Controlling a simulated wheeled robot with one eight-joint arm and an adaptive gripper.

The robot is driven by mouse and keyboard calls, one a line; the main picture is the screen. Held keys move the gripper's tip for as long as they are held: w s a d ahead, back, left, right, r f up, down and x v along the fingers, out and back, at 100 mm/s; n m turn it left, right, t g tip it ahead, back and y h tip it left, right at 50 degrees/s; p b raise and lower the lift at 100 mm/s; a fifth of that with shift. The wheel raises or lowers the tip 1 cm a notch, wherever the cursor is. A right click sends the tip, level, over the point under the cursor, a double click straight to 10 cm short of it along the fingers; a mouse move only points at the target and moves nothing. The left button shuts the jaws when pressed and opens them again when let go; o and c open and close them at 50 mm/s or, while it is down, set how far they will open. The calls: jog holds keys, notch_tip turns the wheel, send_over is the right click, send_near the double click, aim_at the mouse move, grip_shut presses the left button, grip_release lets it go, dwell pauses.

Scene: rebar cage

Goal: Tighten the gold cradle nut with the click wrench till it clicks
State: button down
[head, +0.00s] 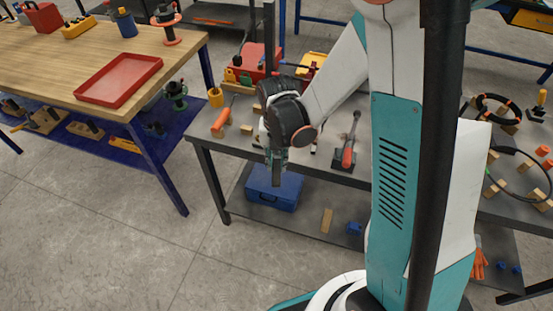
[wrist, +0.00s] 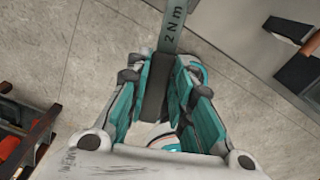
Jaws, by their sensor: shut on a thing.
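My gripper (wrist: 158,75) is shut on the click wrench (wrist: 173,28), its fingers on both sides of the dark handle. The wrench's grey-teal shaft, marked "2 N m", runs up out of the wrist view. In the head view my gripper (head: 276,157) hangs at the front edge of the grey bench, pointing down, with the dark wrench handle (head: 277,177) below it. I cannot make out the gold cradle nut in either view. My arm and wrist hide part of the bench top.
The grey bench (head: 205,145) carries an orange-handled tool (head: 222,117), a yellow cup (head: 215,97) and a red-handled clamp (head: 348,155). A blue case (head: 272,190) is on its lower shelf. A wooden table with a red tray (head: 118,81) stands left. Floor between them is clear.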

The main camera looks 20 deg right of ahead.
jog(key=shift+f+b, duration=0.6)
jog(key=shift+f, duration=0.1)
jog(key=shift+a, duration=0.1)
jog(key=w+a+m, duration=0.1)
jog(key=m, duration=0.1)
jog(key=w+a+m+b, duration=0.1)
jog(key=a+m, duration=0.1)
jog(key=w+a+m, duration=0.1)
jog(key=m, duration=0.1)
jog(key=shift+w+a+m, duration=0.25)
jog(key=shift+a+m, duration=0.05)
jog(key=shift+m, duration=0.1)
dwell(1.3)
jog(key=shift+s+d, duration=0.15)
jog(key=shift+s, duration=0.05)
jog(key=shift+r, duration=0.1)
jog(key=shift+r+p, duration=1.55)
jog(key=shift+r, duration=0.95)
